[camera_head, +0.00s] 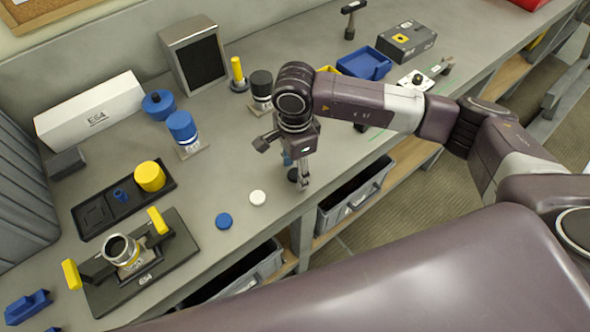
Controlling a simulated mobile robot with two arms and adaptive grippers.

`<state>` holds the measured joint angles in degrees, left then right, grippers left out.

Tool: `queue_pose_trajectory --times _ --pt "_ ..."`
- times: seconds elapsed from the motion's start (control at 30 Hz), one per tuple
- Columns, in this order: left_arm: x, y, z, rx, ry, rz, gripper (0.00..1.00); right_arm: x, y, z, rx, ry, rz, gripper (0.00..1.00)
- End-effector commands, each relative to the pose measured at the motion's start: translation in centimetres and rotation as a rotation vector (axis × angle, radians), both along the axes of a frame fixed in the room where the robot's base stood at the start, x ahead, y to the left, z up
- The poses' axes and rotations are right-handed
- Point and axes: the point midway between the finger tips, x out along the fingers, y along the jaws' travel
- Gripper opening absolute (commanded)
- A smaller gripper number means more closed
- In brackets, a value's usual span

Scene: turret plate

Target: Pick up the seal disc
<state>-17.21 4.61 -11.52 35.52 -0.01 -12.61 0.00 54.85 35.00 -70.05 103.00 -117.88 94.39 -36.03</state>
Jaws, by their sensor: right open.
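Small flat discs lie on the grey bench near its front edge: a blue disc (224,220), a white disc (258,198) and a dark disc (293,175). I cannot tell from their looks which one is the seal disc. My right gripper (296,170) points down over the bench, open, with its fingers close to the dark disc and partly covering it. I cannot tell whether a finger touches that disc. The white and blue discs lie apart, to the left of this gripper. My left gripper is not in view.
A black fixture with yellow handles (122,262) and a black tray (90,224) with a yellow cylinder stand at left. Blue-capped parts (182,128), a white box (90,110) and a speaker-like box (194,55) are behind. Grey bins (354,197) sit below the bench edge.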

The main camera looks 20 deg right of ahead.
Motion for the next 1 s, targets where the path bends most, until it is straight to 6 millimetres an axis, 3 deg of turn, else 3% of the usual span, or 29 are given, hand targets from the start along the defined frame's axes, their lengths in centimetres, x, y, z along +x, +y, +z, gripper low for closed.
queue_pose_trajectory --times 0.17,0.47,0.77,1.0 --pt "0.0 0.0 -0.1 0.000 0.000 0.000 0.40 0.0 0.0 0.0 0.001 -0.001 0.000 0.45" --pt "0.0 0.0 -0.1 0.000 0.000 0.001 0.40 0.0 0.0 0.0 0.001 -0.001 0.000 0.13" --pt "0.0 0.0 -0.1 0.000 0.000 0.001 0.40 0.1 0.1 0.1 0.001 -0.002 0.000 0.13" --pt "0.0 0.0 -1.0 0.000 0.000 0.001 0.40 0.2 0.1 2.1 0.003 -0.006 0.001 0.13"
